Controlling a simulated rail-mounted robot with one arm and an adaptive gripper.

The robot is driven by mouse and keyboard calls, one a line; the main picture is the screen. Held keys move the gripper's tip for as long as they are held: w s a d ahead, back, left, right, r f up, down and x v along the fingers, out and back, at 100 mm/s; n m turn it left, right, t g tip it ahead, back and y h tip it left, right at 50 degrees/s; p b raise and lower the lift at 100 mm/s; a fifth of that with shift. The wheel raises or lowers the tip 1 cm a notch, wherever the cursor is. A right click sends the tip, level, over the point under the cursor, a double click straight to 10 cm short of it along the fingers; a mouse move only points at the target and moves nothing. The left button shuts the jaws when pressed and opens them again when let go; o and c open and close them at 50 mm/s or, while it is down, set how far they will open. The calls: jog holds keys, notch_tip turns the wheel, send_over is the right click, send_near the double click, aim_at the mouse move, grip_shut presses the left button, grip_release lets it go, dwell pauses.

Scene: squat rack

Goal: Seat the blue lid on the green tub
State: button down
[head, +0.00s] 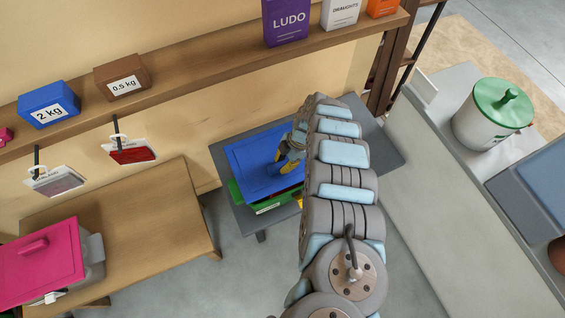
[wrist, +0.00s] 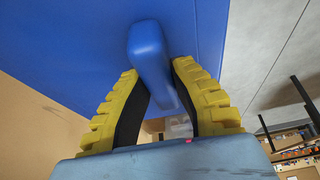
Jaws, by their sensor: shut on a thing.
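The blue lid (head: 252,158) is over the green tub (head: 243,201) on a grey table in the head view. My gripper (head: 287,166) is shut on the lid's handle. In the wrist view, the yellow ribbed fingers of my gripper (wrist: 160,90) stand on both sides of the blue handle (wrist: 148,50), with the lid's flat face (wrist: 70,50) behind it. The tub's green front and left edge show below the lid. The lid and my arm hide the rest of the tub. I cannot tell whether lid and tub touch.
The grey table (head: 228,150) has bare room around the tub. A wooden table (head: 130,222) with a pink-lidded box (head: 40,262) stands left. A shelf (head: 190,72) with weights and game boxes runs behind. A green-lidded white pot (head: 490,118) stands on the right counter.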

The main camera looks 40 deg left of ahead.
jog(key=shift+w+f+b, duration=0.1)
jog(key=shift+f+b, duration=1.25)
jog(key=shift+f, duration=0.65)
jog(key=shift+f+b, duration=1.4)
jog(key=shift+f, duration=0.1)
dwell(3.2)
jog(key=c, duration=1)
grip_release()
jog(key=shift+o, duration=0.2)
jog(key=shift+r, duration=0.1)
jog(key=v, duration=1.2)
